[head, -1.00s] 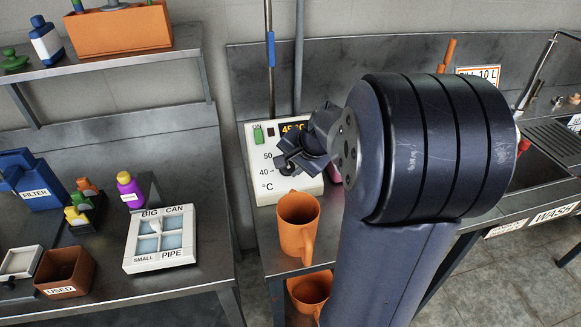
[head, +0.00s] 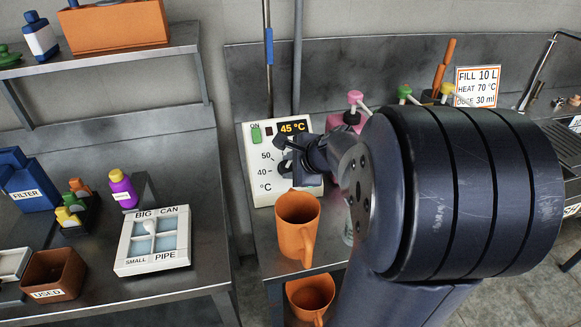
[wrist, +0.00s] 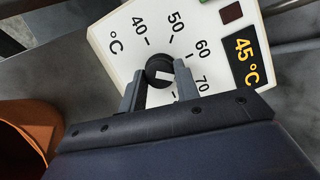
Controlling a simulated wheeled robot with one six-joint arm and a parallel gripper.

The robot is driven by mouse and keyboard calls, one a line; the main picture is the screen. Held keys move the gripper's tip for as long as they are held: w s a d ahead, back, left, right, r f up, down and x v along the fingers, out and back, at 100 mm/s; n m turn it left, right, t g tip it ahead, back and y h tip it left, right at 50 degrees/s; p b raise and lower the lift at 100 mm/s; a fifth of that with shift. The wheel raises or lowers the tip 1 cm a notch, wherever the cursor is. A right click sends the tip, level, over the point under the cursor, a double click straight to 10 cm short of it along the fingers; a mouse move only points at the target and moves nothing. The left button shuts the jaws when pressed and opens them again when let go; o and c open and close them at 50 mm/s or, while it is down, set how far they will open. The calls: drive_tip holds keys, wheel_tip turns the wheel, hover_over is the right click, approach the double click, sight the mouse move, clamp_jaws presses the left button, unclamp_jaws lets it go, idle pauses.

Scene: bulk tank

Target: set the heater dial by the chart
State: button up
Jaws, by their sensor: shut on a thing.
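The heater panel (head: 256,190) is a white box with a temperature scale, a green ON switch (head: 255,135) and a display (head: 293,127) reading 45 °C. The display also shows in the wrist view (wrist: 246,62). The black round heater dial (wrist: 158,68) has a white mark on its face; the scale around it shows 40, 50, 60 and 70. My gripper (wrist: 158,84) is shut on the dial, one finger on each side. In the head view my gripper (head: 287,165) hides most of the dial. The chart (head: 478,86) reads FILL 10 L, HEAT 70 °C, DOSE 30 ml.
An orange jug (head: 296,222) stands just in front of the panel, with another orange vessel (head: 310,295) below. Pink, green and yellow-topped items stand behind my arm. A sorting tray (head: 130,262) and brown USED bin (head: 75,285) are on the left bench.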

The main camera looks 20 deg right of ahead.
drive_tip(key=shift+m, duration=0.5)
drive_tip(key=o, duration=1)
drive_tip(key=shift+c, duration=0.2)
drive_tip(key=p+v, duration=0.1)
drive_tip(key=v, duration=0.9)
drive_tip(key=shift+s, duration=0.45)
drive_tip(key=shift+w+a, duration=0.1)
drive_tip(key=shift+a, duration=0.05)
